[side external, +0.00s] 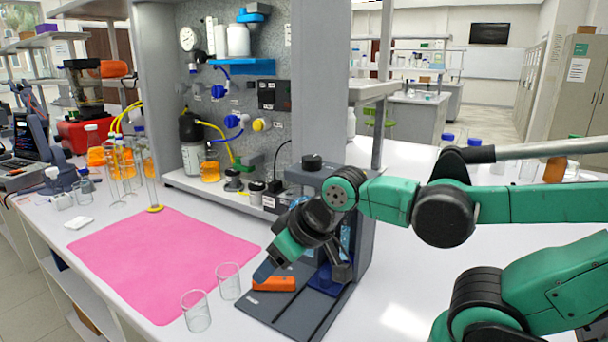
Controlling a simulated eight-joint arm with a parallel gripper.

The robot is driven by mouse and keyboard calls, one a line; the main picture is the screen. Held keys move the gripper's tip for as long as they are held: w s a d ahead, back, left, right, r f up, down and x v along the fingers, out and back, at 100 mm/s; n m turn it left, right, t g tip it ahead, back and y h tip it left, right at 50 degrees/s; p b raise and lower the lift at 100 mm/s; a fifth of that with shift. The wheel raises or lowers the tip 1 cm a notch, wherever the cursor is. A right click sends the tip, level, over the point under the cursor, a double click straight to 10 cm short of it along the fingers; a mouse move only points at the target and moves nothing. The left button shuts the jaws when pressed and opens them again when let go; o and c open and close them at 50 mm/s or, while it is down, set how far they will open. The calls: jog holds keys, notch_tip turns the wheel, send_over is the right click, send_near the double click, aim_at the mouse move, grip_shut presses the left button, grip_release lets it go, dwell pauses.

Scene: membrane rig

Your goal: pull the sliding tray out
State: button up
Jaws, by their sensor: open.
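A dark grey rig (361,230) with a flat base plate (290,318) stands on the white bench. On the plate, in front of the upright, sits an orange block (273,284). A dark blue piece (323,281) lies to its right, partly hidden by my gripper. I cannot tell for certain which of these parts belongs to the sliding tray. My gripper (301,274) is open and points down over the rig's front. One finger is close to the orange block's left end; whether it touches is unclear. I see nothing held.
Two empty glass beakers (197,311) (228,281) stand left of the base plate. A pink mat (160,260) covers the bench further left. A grey panel (262,125) with bottles, tubes and valves rises behind. The bench right of the rig is bare beneath my arm.

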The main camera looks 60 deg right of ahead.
jog(key=shift+o, duration=0.3)
jog(key=m+g, duration=0.5)
jog(key=g, duration=0.2)
send_over(326, 274)
notch_tip(326, 274, down, 6)
jog(key=shift+r, duration=0.1)
jog(key=shift+f, duration=2.9)
grip_shut()
